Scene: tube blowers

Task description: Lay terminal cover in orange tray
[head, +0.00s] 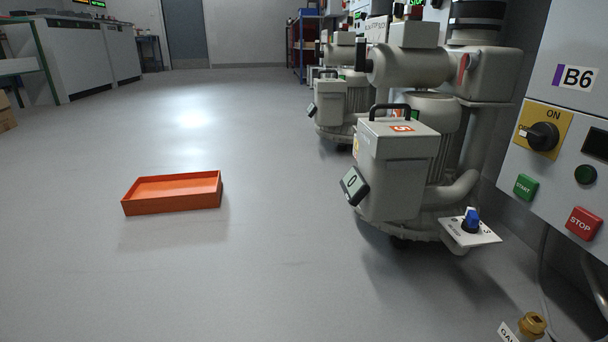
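An orange tray (172,203) lies on the open floor at left of centre. It is shallow and looks empty. A grey box-like terminal cover (405,143) with a black handle (390,112) on top and an orange "5" label sits on the front of the nearest blower (410,68). It looks seated on the blower. My gripper does not show in this view.
The blower has a blue knob (471,219) on a white plate. Panel B6 (564,135) with a dial and buttons stands at the right. A brass fitting (532,324) is at bottom right. More blowers stand behind. The floor around the tray is clear.

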